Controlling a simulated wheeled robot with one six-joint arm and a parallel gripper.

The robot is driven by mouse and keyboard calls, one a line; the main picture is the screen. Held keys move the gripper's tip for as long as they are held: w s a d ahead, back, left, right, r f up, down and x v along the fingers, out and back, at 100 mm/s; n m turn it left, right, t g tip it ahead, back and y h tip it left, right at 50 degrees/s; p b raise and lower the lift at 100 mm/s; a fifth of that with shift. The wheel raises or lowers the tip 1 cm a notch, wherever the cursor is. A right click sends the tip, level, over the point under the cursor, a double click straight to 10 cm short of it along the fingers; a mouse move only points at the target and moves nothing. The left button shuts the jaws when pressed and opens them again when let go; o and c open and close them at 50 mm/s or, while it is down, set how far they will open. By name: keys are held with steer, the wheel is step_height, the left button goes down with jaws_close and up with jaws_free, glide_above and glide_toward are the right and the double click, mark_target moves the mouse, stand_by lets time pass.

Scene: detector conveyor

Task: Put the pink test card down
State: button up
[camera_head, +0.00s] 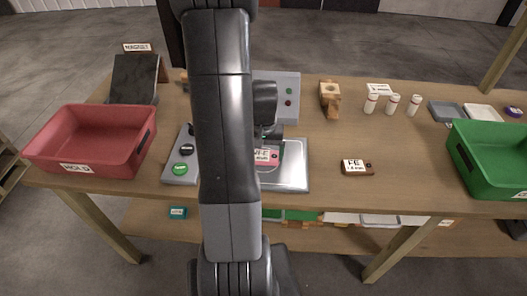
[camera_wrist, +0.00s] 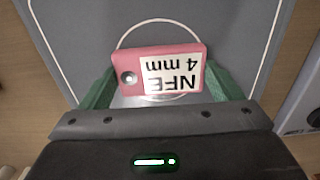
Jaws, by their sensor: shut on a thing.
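Behind the card in that view is a grey plate with a thin white ring. In the head view the card (camera_head: 264,156) shows beside my arm, over the grey metal plate (camera_head: 292,176) of the machine on the table. My arm hides much of that machine. I cannot tell whether the card touches the plate.
A red bin (camera_head: 92,140) stands at the left and a green bin (camera_head: 490,160) at the right. A card marked FE (camera_head: 356,167) lies right of the machine. Several white bottles (camera_head: 392,104) and a wooden block (camera_head: 330,98) stand behind. The table's front right is largely clear.

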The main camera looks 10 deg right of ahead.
mark_target(264, 156)
steer(key=shift+f, duration=0.25)
steer(key=o, duration=0.8)
steer(key=shift+r, duration=0.1)
steer(key=shift+o, duration=0.2)
steer(key=shift+r, duration=0.1)
step_height(264, 156, up, 12)
